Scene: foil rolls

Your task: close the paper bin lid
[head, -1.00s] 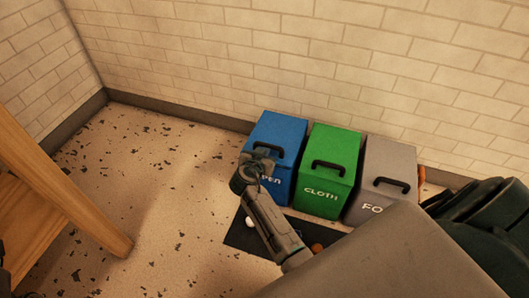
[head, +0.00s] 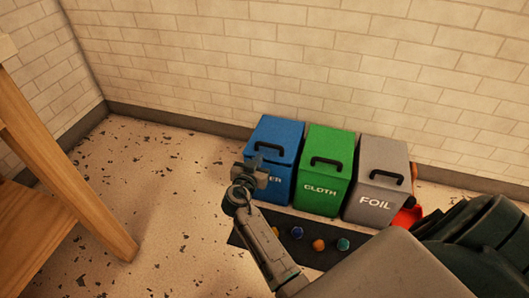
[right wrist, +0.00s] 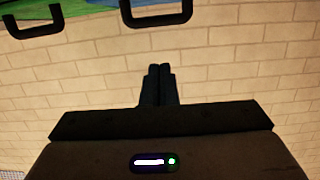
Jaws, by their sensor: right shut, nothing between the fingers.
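The paper bin (head: 285,178) is the blue one at the left end of the row in the head view. Its label is partly hidden by my gripper, with only "ER" readable. Its lid (head: 276,134) lies flat on top and looks closed, with a black handle (head: 271,151) at its front. My right gripper (head: 257,164) is at the bin's front left, near the handle; I cannot tell whether it touches. In the right wrist view its fingers (right wrist: 158,80) are shut together and empty, with black handles beyond. My left gripper is not in view.
Several small balls (head: 318,244) lie on a dark mat (head: 265,232) in front. A red object (head: 405,217) is by the foil bin. A wooden table (head: 75,170) stands left.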

